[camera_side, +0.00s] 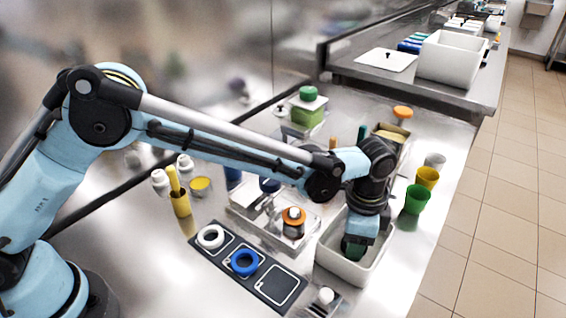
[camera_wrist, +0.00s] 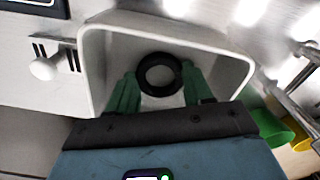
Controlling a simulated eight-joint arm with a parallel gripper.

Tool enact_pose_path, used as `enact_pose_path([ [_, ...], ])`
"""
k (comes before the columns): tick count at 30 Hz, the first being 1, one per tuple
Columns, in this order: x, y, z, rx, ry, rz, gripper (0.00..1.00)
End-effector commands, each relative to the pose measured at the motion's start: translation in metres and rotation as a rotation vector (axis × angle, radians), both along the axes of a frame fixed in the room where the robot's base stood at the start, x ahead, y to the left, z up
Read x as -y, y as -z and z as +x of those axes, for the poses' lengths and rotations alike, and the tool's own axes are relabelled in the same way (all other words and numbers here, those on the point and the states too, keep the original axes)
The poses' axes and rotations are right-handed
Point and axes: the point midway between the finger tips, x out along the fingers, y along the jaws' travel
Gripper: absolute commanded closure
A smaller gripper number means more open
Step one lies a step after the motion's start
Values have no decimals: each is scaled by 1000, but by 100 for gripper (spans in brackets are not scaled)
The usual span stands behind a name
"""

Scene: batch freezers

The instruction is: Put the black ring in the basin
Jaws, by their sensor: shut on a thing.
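The black ring (camera_wrist: 160,57) shows in the wrist view between the green fingertips of my gripper (camera_wrist: 160,74), which is shut on it. The basin is a white, open, rectangular tub; its rim (camera_wrist: 94,62) surrounds the ring and fingertips in the wrist view. In the side view the basin (camera_side: 335,268) stands at the front right of the counter, and my gripper (camera_side: 354,248) points down into its opening. The ring is hidden there by the gripper and the basin wall. I cannot tell whether the ring touches the basin floor.
A dark board (camera_side: 222,262) left of the basin carries a white ring (camera_side: 210,230) and a blue ring (camera_side: 233,264), with one bare square. Green (camera_side: 417,199) and yellow (camera_side: 428,178) cups stand to the right.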

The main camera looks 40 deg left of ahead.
Motion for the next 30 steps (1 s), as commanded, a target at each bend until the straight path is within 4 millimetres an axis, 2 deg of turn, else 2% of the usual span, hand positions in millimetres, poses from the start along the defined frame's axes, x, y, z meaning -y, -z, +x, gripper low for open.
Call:
enact_pose_path([
  [1, 0, 1, 0, 0, 0, 0, 48],
  [6, 0, 1, 0, 0, 0, 0, 24],
  [17, 0, -5, 0, 0, 0, 0, 24],
  [20, 0, -16, 0, 0, 0, 0, 24],
  [30, 0, -85, 0, 0, 0, 0, 24],
])
